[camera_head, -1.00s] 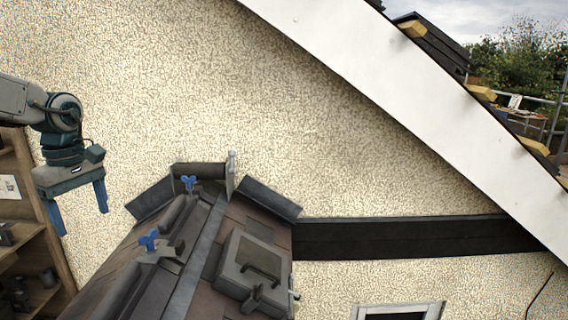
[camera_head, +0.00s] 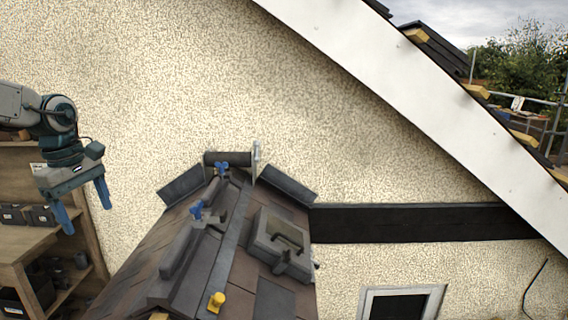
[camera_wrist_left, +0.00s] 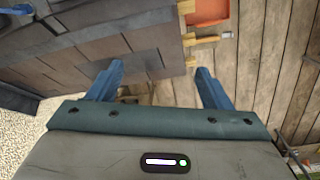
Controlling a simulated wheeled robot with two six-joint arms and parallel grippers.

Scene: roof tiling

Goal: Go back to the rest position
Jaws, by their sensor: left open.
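My left gripper (camera_head: 86,207) hangs at the left of the head view with its two blue fingers spread and nothing between them. It is to the left of the small tiled roof (camera_head: 170,250) and apart from it, in front of the rough cream wall and near the wooden shelf. In the left wrist view the open fingers (camera_wrist_left: 160,85) point towards the roof tiles (camera_wrist_left: 100,50) and a plank floor (camera_wrist_left: 270,60). My right gripper is not in view.
A grey box-like fitting (camera_head: 277,240), blue clamps (camera_head: 197,210) and a yellow piece (camera_head: 216,302) are on the roof. A wooden shelf (camera_head: 35,243) with dark bins stands at the left. A dark beam (camera_head: 420,222) crosses the wall. Open space lies between gripper and roof.

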